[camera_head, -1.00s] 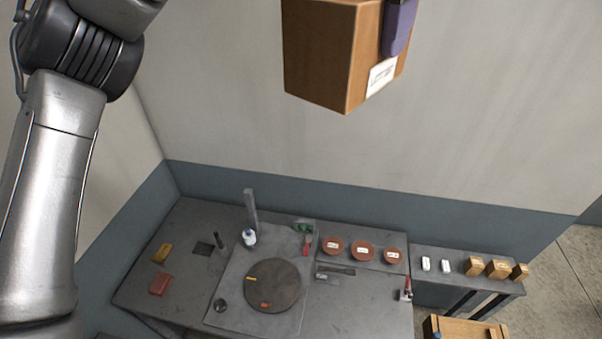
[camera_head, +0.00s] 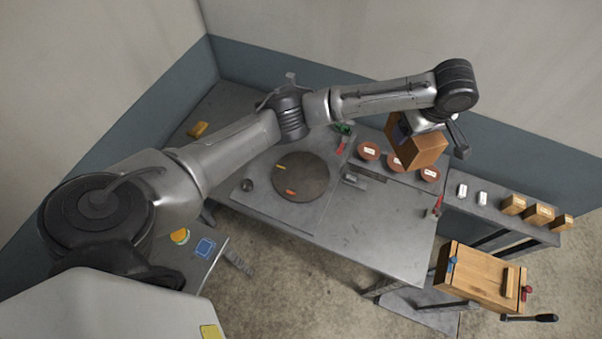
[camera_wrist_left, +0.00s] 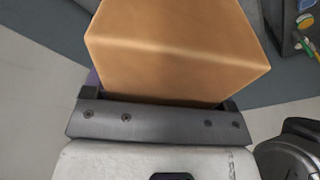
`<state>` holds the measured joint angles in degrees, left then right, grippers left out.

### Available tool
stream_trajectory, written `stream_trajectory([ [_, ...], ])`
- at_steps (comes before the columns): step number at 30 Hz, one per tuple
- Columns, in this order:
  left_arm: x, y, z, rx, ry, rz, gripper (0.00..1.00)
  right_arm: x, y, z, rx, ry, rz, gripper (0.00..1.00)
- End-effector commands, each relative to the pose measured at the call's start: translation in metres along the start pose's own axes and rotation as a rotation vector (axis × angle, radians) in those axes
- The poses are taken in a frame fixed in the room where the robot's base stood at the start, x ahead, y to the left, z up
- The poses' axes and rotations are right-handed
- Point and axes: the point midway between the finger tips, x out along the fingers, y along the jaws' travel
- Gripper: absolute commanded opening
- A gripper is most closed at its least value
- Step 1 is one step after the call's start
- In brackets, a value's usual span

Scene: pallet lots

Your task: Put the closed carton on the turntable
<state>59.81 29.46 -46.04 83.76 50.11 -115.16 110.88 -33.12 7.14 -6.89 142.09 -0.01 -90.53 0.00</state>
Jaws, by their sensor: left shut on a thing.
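The closed carton (camera_head: 418,147) is a brown box held in the air above the back right part of the table. My left gripper (camera_head: 428,128) is shut on it. In the left wrist view the carton (camera_wrist_left: 180,45) fills the space between the fingers of my left gripper (camera_wrist_left: 165,100). The turntable (camera_head: 301,176) is a dark round disc on the grey table, left of the carton. It bears a small yellow mark and a small orange-red mark. My right gripper is not in view.
Several reddish round pots (camera_head: 369,151) stand at the table's back, partly behind the carton. White containers (camera_head: 462,190) and small tan boxes (camera_head: 539,212) stand on a side shelf. A wooden crate (camera_head: 484,276) is at the lower right. The table's front right (camera_head: 375,235) is clear.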

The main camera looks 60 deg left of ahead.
Motion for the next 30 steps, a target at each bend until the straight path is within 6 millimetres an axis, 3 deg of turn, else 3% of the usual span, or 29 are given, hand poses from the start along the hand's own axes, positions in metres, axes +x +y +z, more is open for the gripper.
stream_trajectory([
  [1, 0.036, -0.009, -0.002, -0.073, -0.006, -0.02, 0.43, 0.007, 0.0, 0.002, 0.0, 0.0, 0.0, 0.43],
  [9, 0.166, -0.067, -0.026, -0.461, -0.001, -0.079, 0.44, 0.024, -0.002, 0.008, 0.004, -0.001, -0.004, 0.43],
  [15, 0.236, -0.117, -0.043, -0.687, 0.0, -0.108, 0.44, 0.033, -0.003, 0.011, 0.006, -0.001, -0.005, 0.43],
  [21, 0.273, -0.151, -0.053, -0.814, -0.001, -0.125, 0.44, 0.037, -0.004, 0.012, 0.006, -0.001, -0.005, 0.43],
  [26, 0.288, -0.166, -0.061, -0.857, 0.002, -0.13, 0.44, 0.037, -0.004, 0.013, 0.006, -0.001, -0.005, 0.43],
  [30, 0.305, -0.179, -0.079, -0.866, 0.005, -0.133, 0.44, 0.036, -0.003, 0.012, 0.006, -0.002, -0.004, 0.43],
])
